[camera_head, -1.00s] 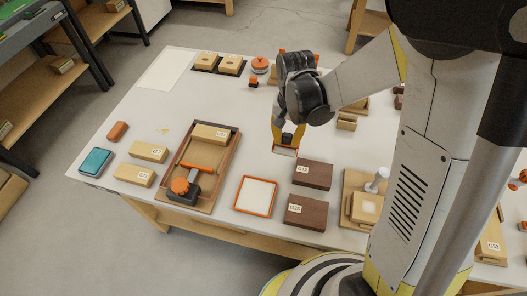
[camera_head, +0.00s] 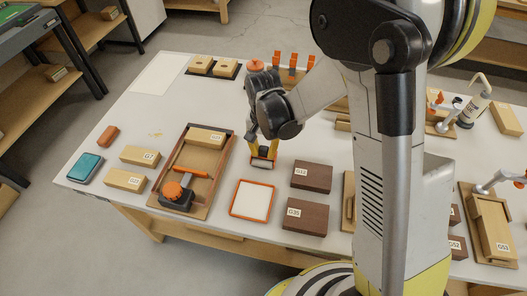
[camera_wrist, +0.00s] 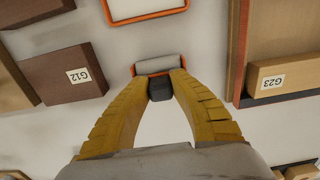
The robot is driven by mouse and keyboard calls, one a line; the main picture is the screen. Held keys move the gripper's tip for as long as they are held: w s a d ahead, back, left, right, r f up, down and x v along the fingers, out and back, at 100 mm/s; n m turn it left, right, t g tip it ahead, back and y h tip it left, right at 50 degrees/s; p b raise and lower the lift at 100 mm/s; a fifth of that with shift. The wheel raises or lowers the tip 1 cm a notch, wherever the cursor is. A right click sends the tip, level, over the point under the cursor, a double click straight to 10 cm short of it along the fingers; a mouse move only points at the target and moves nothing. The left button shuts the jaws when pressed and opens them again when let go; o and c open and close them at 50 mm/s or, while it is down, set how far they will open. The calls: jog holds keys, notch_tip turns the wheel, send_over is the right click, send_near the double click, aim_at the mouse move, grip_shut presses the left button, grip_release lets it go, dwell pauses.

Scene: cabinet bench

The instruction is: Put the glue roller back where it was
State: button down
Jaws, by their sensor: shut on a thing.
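My gripper (camera_head: 263,152) is shut on the glue roller (camera_head: 262,163), which has a pale grey cylinder in an orange frame. In the wrist view the roller (camera_wrist: 158,65) sits at the tips of my yellow fingers (camera_wrist: 158,88), with its dark handle between them. The roller is over the white bench top, behind the shallow white tray with the orange rim (camera_head: 233,208). That tray (camera_wrist: 148,17) shows partly at the top edge of the wrist view. The head view does not clearly show the roller's height above the bench.
A wooden tray (camera_head: 220,160) to the left holds a block and an orange-knobbed tool (camera_head: 175,192). Dark blocks G12 (camera_head: 312,176) and G30 (camera_head: 305,215) lie to the right. Light blocks (camera_head: 140,155) and a teal box (camera_head: 86,167) are farther left. My arm hides part of the bench.

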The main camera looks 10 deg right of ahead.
jog(key=c, duration=1.3)
grip_release()
jog(key=shift+f, duration=0.15)
jog(key=shift+o, duration=0.2)
notch_tip(320, 180, up, 12)
jog(key=p, duration=0.5)
notch_tip(320, 180, up, 9)
jog(key=n+t, duration=0.2)
jog(key=t, duration=0.1)
send_over(264, 149)
jog(key=s+d, duration=0.5)
jog(key=s+d+r+n+t, duration=0.2)
jog(key=s+d+r+t, duration=0.2)
jog(key=s, duration=0.5)
jog(key=shift+s+d+r, duration=0.3)
jog(key=shift+d+r, duration=0.2)
jog(key=shift+d, duration=0.15)
